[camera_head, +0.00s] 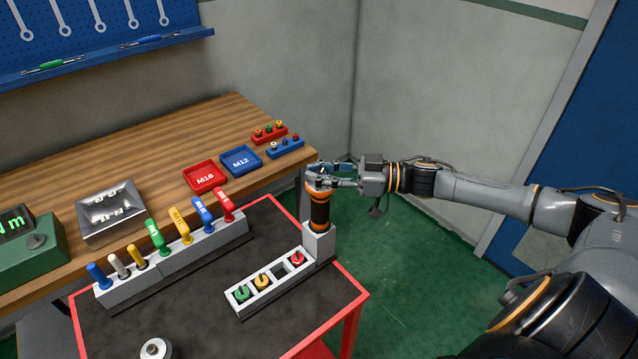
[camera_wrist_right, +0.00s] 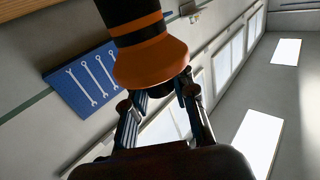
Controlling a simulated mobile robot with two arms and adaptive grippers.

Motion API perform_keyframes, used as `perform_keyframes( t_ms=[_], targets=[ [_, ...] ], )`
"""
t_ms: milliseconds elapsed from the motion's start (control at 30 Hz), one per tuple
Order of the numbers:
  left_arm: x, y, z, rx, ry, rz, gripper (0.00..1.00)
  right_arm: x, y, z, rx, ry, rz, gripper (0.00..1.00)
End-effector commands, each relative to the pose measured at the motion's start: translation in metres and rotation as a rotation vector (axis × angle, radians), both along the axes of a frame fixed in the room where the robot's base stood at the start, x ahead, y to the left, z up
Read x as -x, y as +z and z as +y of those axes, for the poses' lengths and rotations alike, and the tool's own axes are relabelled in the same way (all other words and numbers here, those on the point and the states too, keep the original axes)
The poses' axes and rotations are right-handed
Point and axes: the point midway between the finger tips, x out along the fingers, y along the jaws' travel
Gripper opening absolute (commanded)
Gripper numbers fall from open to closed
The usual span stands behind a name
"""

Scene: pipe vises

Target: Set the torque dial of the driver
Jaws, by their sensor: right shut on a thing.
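The driver (camera_head: 320,213) has a black and orange body and stands upright in a grey holder (camera_head: 319,241) at the far right corner of the red-rimmed cart. My right gripper (camera_head: 318,176) comes in from the right and is shut on the driver's top end. In the right wrist view, the driver's flared orange end (camera_wrist_right: 150,62) sits at the fingertips (camera_wrist_right: 158,92) and the black body runs up out of the frame. The dial's markings cannot be read in either view. My left gripper is not in view.
A grey rack (camera_head: 270,285) with green, yellow and red pieces and one empty slot lies beside the holder. A longer rack (camera_head: 175,262) holds several coloured-handled tools. The wooden bench (camera_head: 130,150) carries a red tray (camera_head: 205,177), a blue tray (camera_head: 241,160) and a green display box (camera_head: 35,258).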

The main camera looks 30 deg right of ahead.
Motion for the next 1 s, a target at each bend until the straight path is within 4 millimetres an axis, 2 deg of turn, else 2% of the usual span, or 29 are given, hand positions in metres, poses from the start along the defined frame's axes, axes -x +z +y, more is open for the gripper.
perform_keyframes(
  t_ms=[33,200,700,733,833,1000],
  targets=[
    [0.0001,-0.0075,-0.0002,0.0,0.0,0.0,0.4,-0.0006,-0.0035,-0.0005,0.003,0.016,-0.002,0.0],
    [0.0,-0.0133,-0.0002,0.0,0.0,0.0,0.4,-0.0002,-0.0023,-0.0001,0.001,0.053,0.001,0.0],
    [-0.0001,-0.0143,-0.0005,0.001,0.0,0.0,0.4,0.0004,-0.0016,0.0006,0.002,0.068,0.003,0.0],
    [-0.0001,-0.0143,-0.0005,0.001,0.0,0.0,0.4,0.0004,-0.0016,0.0006,0.002,0.068,0.003,0.28],
    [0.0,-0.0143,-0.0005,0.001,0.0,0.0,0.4,0.0003,-0.0014,0.0005,0.001,0.068,0.002,0.48],
    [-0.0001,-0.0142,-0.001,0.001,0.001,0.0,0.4,0.0002,-0.0008,0.0005,0.0,0.068,0.002,0.49]
  ],
)
